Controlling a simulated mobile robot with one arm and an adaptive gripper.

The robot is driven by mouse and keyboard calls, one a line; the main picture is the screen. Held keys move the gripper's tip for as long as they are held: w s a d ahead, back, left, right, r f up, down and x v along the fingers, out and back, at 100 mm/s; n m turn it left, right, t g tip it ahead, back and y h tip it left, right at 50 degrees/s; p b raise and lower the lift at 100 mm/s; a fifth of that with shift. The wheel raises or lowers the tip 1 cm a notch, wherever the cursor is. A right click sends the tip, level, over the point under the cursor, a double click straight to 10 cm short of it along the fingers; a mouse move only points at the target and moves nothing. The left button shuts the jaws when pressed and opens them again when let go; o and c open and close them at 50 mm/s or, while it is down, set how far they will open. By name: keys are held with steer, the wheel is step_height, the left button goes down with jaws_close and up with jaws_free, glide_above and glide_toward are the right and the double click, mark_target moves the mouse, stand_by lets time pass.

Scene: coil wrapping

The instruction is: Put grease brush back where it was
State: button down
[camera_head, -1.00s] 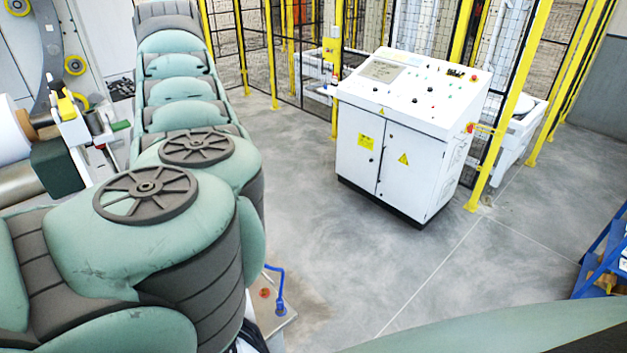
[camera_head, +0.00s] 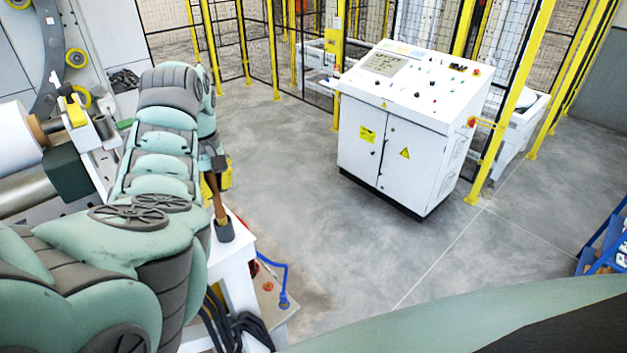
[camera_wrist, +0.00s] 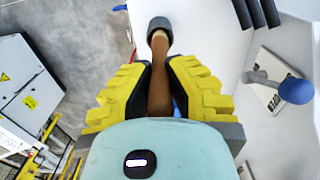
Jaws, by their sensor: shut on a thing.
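The grease brush (camera_head: 219,213) has a brown handle and a dark round end. It hangs from my gripper (camera_head: 212,177), tilted slightly, with the dark end down. That end is close to a white surface (camera_head: 238,262) below; I cannot tell whether they touch. In the wrist view, the brush (camera_wrist: 159,72) sticks out from between the yellow pads of my gripper (camera_wrist: 158,80), which is shut on the handle. The upper part of the handle is hidden by the gripper. The brush's resting place cannot be made out.
A white control cabinet (camera_head: 392,135) stands on open grey floor (camera_head: 300,220). A machine with a white roll (camera_head: 15,140) is at the left. A blue hose (camera_head: 283,285) and dark cables (camera_head: 235,330) lie near the white surface. A blue ball-ended lever (camera_wrist: 296,90) shows in the wrist view.

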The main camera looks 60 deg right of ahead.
mark_target(219, 208)
steer(key=shift+w+f+b, duration=0.1)
steer(key=shift+f+b, duration=0.2)
steer(key=shift+f, duration=0.55)
steer(key=shift+f+p, duration=0.6)
steer(key=shift+f, duration=0.55)
steer(key=shift+f, duration=0.1)
steer(key=c, duration=1.1)
jaws_free()
steer(key=r, duration=1)
steer(key=shift+d+r, duration=0.2)
steer(key=shift+r, duration=0.15)
steer(key=shift+a+r, duration=0.1)
steer(key=shift+r, duration=0.7)
